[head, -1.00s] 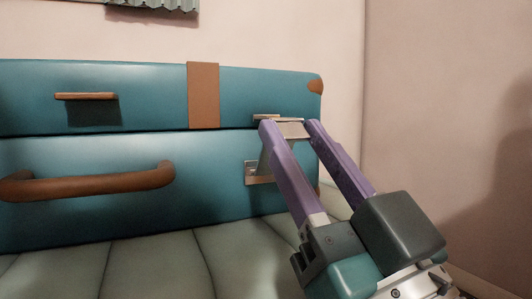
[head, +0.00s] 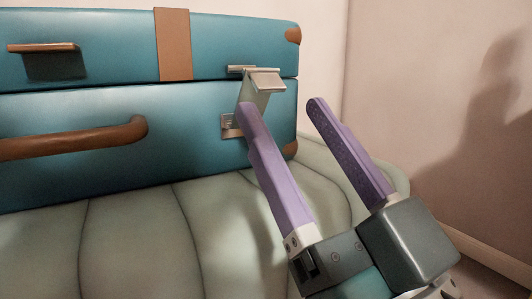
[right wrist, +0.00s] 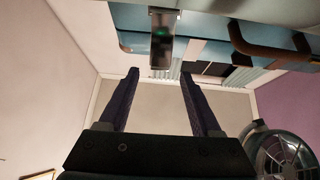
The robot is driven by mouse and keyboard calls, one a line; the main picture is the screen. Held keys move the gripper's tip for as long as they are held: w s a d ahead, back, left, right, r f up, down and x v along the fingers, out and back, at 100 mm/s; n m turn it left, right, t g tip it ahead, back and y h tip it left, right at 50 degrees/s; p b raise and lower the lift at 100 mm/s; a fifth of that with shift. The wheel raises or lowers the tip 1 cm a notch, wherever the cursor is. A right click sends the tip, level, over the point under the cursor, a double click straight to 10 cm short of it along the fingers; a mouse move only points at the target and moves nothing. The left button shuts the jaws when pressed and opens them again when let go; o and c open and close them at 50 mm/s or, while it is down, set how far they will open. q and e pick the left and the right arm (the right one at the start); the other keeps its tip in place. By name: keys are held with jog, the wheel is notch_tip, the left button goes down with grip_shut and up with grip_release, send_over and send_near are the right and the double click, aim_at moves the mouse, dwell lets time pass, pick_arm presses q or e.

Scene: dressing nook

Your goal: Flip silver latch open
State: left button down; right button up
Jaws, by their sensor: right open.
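The silver latch (head: 264,82) is at the right end of the teal suitcase's (head: 190,120) front. Its flap stands out from the case near the lid seam, and a silver plate (head: 229,127) sits below on the lower half. My right gripper (head: 282,105) is open and empty just below and in front of the flap. Its left fingertip overlaps the latch's lower part in the head view; I cannot tell whether they touch. In the right wrist view the latch (right wrist: 162,42) shows beyond and between the open fingertips (right wrist: 160,76). My left gripper is not in view.
A brown handle (head: 80,138) sticks out from the suitcase's front, and a brown strap (head: 173,45) crosses the lid. The suitcase rests on a padded grey-green seat (head: 140,240). A pink wall (head: 440,80) stands at the right.

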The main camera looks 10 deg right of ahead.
jog(key=v, duration=0.6)
jog(key=shift+p, duration=0.45)
jog(key=shift+d, duration=0.1)
